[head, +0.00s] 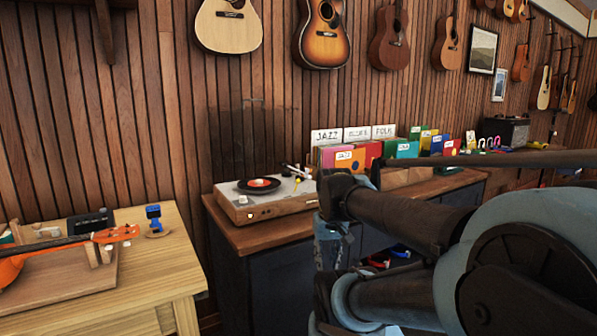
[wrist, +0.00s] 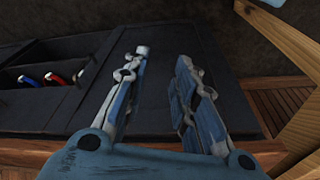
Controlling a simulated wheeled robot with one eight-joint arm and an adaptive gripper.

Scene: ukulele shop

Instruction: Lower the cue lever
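A turntable (head: 262,200) with a wooden front and a pale top sits on the left end of the dark cabinet's wooden top. A dark record (head: 259,185) with an orange label lies on it. The tonearm area (head: 297,173) is at the right rear of the turntable, with a small yellow piece beside it; the cue lever is too small to tell apart. In the wrist view my gripper (wrist: 165,58) is open and empty, its two fingers apart, pointing toward the dark cabinet. The turntable is not in the wrist view. In the head view my arm reaches in from the right, and the gripper hangs below the countertop's level in front of the cabinet.
Record bins (head: 357,157) with Jazz and Folk signs stand right of the turntable. A light wooden table (head: 150,275) with an orange ukulele (head: 50,255) is at left. The cabinet (head: 265,275) has open cubbies with coloured items. Guitars hang on the wall.

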